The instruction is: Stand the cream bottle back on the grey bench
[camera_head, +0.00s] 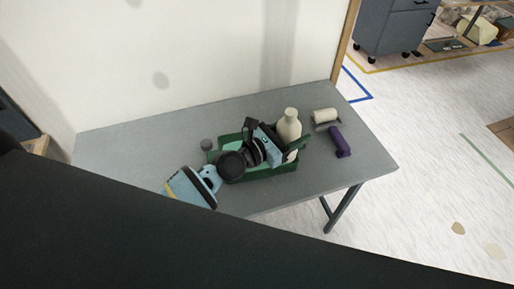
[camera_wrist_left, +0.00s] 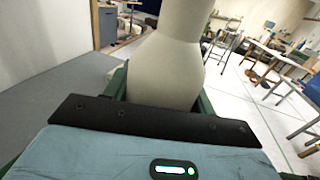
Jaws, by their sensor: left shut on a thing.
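The cream bottle (camera_head: 290,124) stands about upright at the green tray on the grey bench (camera_head: 120,160). My left gripper (camera_head: 282,145) is shut on the bottle. In the left wrist view the bottle (camera_wrist_left: 168,65) fills the space just past the black gripper edge, with its neck pointing up. The bottle's base is hidden by the gripper and tray, so I cannot tell whether it touches the tray floor or hangs above it. My right gripper is not in view.
The green tray (camera_head: 286,168) lies under my left gripper. A cream roller (camera_head: 325,116) and a purple object (camera_head: 340,141) lie on the bench to the right. A small grey round object (camera_head: 207,144) is left of the tray. The bench's left part is clear; a wall rises behind.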

